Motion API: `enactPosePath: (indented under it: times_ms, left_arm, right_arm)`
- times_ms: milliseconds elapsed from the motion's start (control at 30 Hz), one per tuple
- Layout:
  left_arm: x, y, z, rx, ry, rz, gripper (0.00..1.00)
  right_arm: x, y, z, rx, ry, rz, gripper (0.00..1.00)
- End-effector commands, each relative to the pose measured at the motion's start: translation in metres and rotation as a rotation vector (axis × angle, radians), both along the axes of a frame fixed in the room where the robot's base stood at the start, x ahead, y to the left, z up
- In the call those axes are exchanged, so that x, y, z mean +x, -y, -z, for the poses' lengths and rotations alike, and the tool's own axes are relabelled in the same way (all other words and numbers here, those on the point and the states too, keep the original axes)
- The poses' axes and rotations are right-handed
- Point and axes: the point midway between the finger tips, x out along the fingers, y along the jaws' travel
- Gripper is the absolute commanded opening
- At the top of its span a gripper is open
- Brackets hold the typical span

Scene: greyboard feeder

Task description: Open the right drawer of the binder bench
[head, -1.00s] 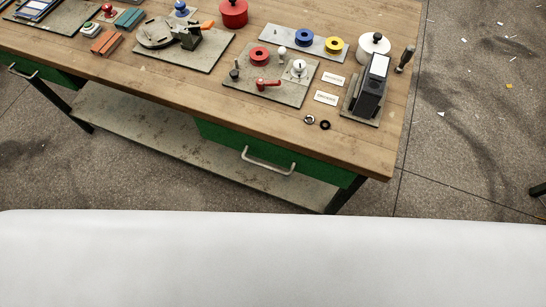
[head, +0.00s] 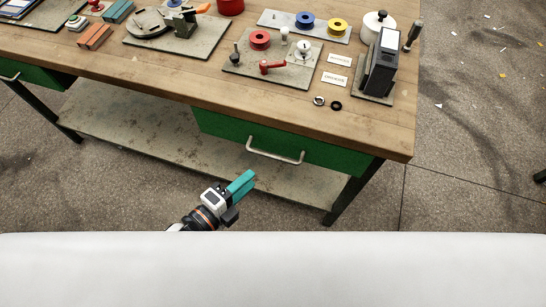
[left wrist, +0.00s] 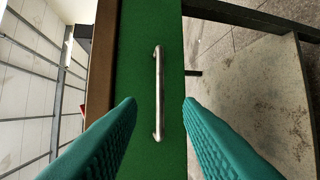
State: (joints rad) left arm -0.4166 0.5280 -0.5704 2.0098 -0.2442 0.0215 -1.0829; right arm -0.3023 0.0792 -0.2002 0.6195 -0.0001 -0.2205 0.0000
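The right drawer (head: 284,143) of the bench has a green front and sits shut under the wooden top. Its silver bar handle (head: 276,156) shows in the head view. My left gripper (head: 244,183) has teal fingers and is in front of and below the handle, apart from it. In the left wrist view the green drawer front (left wrist: 140,150) fills the middle, and the handle (left wrist: 158,95) lies lengthwise between the two spread fingers, beyond their tips. The gripper is open and empty. My right gripper is in neither view.
The wooden bench top (head: 190,90) carries fixture plates, coloured spools and a black device (head: 381,68). A lower shelf (head: 150,135) runs under the drawers. A dark table leg (head: 345,200) stands right of the drawer. The floor in front of the bench is clear.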

Motion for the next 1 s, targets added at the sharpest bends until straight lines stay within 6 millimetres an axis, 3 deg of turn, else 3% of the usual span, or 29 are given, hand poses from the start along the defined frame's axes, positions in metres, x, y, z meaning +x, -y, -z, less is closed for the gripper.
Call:
enactPosePath:
  times_ms: [500,967,1000]
  left_arm:
    - [0.071,0.061,0.017,-0.002,-0.002,-0.002,0.33]
    - [0.081,0.070,0.020,-0.002,-0.005,-0.002,0.33]
    - [0.081,0.070,0.020,-0.002,-0.005,-0.002,0.29]
  right_arm:
    - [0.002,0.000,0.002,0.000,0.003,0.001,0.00]
    - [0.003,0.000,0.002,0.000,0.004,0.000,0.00]
    - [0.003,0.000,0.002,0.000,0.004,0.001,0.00]
